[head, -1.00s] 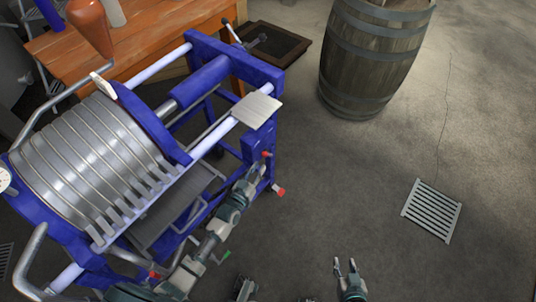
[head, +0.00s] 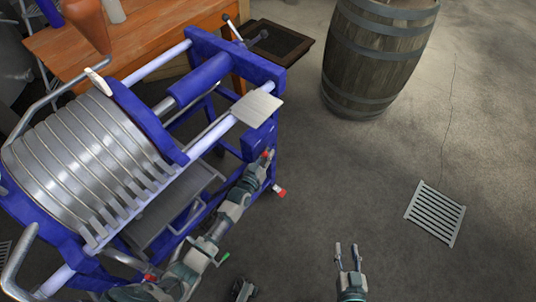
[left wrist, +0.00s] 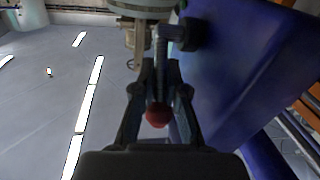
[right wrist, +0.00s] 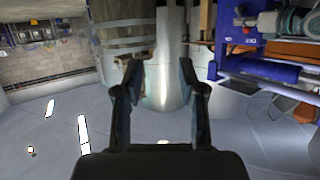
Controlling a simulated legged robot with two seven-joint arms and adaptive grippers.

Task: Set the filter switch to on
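Any small gap is hard to see. My right gripper (head: 347,248) is open and empty above the floor.
The filter press (head: 90,160) with blue frame and grey plates fills the left. An orange wooden bench (head: 140,35) stands behind it. A barrel (head: 375,60) stands at the back, a floor grate (head: 435,212) lies at right. Floor between is clear.

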